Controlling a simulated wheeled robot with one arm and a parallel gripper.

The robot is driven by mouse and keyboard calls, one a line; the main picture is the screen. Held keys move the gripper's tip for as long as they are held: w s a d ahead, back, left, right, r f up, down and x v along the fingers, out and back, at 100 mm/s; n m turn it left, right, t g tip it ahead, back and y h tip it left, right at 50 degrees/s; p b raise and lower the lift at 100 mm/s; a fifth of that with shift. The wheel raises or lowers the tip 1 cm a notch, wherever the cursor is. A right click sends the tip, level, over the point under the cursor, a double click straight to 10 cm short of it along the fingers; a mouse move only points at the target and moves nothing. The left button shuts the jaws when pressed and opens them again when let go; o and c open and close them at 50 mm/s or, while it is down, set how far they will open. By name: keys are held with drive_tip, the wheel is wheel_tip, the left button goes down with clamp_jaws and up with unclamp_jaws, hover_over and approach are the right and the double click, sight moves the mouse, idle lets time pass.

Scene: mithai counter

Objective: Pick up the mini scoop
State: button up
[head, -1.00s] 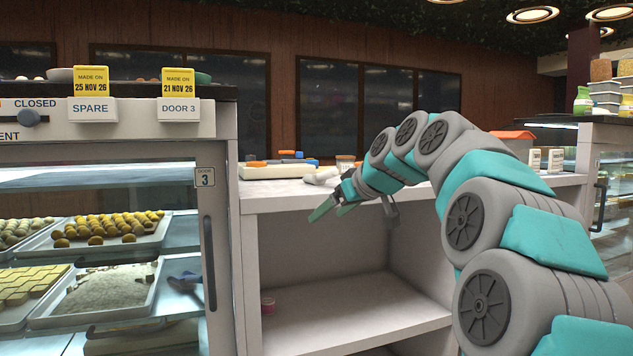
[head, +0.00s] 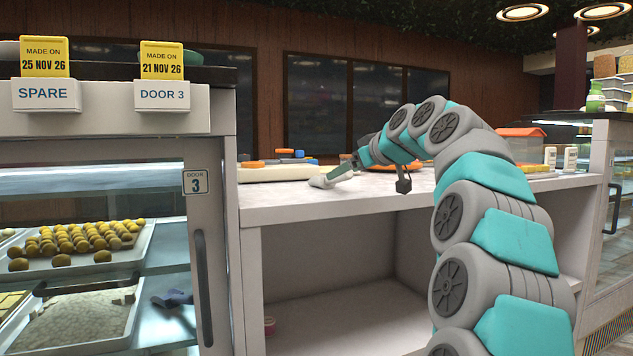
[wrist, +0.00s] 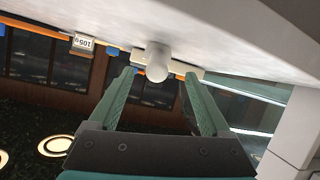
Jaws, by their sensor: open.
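A small pale, rounded object (head: 319,181) lies on the counter top near its front edge; I cannot tell clearly whether it is the mini scoop. In the wrist view, the same pale object (wrist: 157,64) shows end-on between the fingertips, with a finger on either side. My gripper (head: 341,173) is low over the counter beside it, and in the wrist view it (wrist: 160,74) is open with nothing gripped. A blue-grey scoop-like tool (head: 172,298) lies inside the glass case at the lower left, beside a tray of white sweets.
The white counter (head: 290,211) has an open shelf below its front edge. A pale board with orange and blue items (head: 278,173) lies farther back. White bottles (head: 570,158) and an orange-lidded box (head: 521,133) stand to the right. The glass case (head: 212,250) borders the left.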

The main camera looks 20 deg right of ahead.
sight(332, 184)
drive_tip(key=x, duration=0.2)
drive_tip(key=shift+w, duration=0.3)
drive_tip(key=shift+d+p+x, duration=0.2)
drive_tip(key=shift+p+x, duration=0.2)
drive_tip(key=shift+x, duration=2.35)
drive_tip(key=shift+s+f, duration=0.1)
drive_tip(key=shift+f, duration=0.05)
drive_tip(key=c, duration=1.1)
drive_tip(key=shift+c, duration=0.2)
drive_tip(key=shift+r+p, duration=0.35)
drive_tip(key=shift+r, duration=1.35)
drive_tip(key=shift+a, duration=0.1)
